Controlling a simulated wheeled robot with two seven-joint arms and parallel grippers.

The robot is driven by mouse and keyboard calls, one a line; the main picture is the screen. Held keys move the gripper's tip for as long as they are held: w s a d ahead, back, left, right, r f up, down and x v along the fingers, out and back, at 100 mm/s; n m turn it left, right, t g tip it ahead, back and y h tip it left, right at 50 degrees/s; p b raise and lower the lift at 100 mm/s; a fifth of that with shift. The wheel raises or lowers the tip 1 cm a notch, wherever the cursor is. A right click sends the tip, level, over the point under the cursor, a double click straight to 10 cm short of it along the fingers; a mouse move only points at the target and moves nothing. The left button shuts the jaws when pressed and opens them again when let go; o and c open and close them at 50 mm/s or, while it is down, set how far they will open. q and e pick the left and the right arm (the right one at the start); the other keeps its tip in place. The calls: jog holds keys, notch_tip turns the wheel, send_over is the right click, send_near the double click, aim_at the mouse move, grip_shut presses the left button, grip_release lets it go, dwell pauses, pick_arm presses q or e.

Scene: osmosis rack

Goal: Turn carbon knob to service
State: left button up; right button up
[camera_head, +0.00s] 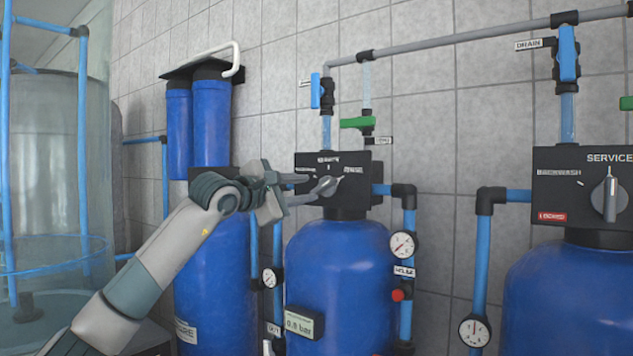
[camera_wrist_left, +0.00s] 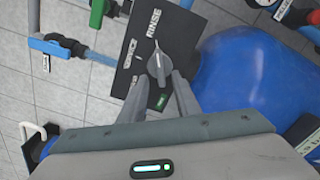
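A grey knob (camera_head: 327,186) sits on the black valve panel (camera_head: 361,197) above the middle blue tank; I cannot read a carbon label on it. In the left wrist view, the knob (camera_wrist_left: 158,67) has a pale pointer mark towards the RINSE label (camera_wrist_left: 153,22). The SERVICE label (camera_wrist_left: 130,55) is to its left there. My left gripper (camera_head: 312,190) is at the panel front. In the left wrist view its two fingers (camera_wrist_left: 160,82) are apart, one on each side of the knob; I cannot tell whether they touch it. My right gripper is out of view.
A second valve panel (camera_head: 553,195) with its own knob (camera_head: 610,194) is at the right. A blue-handled valve (camera_head: 320,90) and a green-handled valve (camera_head: 356,123) hang above the middle panel. Pipes and a gauge (camera_head: 403,244) flank the middle tank (camera_head: 345,265).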

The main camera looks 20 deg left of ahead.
aim_at(320, 188)
pick_arm(q)
jog(key=p+x, duration=0.1)
jog(key=x, duration=0.3)
jog(key=shift+r+p, duration=0.1)
jog(key=shift+p, duration=0.2)
jog(key=shift+x, duration=0.75)
grip_shut()
